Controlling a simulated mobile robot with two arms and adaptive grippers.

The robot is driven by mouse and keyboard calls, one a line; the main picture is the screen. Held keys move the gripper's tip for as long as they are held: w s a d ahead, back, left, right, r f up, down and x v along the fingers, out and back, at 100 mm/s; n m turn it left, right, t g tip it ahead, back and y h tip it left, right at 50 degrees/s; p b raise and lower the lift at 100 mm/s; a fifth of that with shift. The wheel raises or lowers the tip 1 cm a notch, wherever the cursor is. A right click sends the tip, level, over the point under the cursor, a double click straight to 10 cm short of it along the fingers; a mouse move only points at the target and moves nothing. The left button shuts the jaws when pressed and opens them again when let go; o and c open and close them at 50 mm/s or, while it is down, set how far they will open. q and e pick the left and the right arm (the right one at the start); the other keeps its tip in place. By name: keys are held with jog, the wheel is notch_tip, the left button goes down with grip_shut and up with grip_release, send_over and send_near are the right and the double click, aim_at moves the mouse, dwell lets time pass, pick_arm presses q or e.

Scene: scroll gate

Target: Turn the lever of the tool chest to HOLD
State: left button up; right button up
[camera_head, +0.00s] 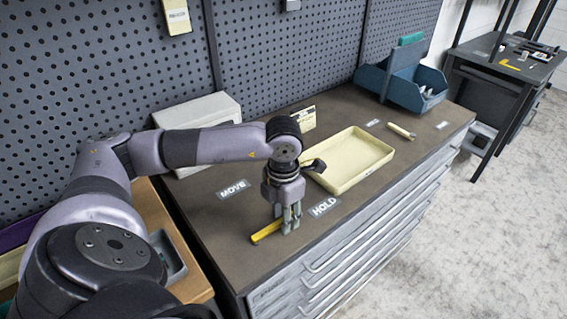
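The tool chest has a dark brown top (390,190) with a MOVE label (234,189) at the left and a HOLD label (324,207) nearer the front edge. A yellow lever (266,232) lies low over the top, its visible end pointing to the front left, between the labels and the near corner. My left gripper (290,224) points down at the lever's right end, just left of the HOLD label. Its fingers are close together and hide that end of the lever. Whether they grip it or only stand beside it, I cannot tell. My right gripper is not in view.
A cream tray (385,153) lies right of my gripper. A white box (207,111) and a small card (306,118) stand behind the arm. A blue bin (412,88) and a small cylinder (401,131) are farther right. A pegboard (285,50) closes the back.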

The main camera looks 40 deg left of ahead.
pick_arm(q)
jog(key=shift+r, duration=0.1)
notch_tip(320, 180, up, 12)
dwell(0.5)
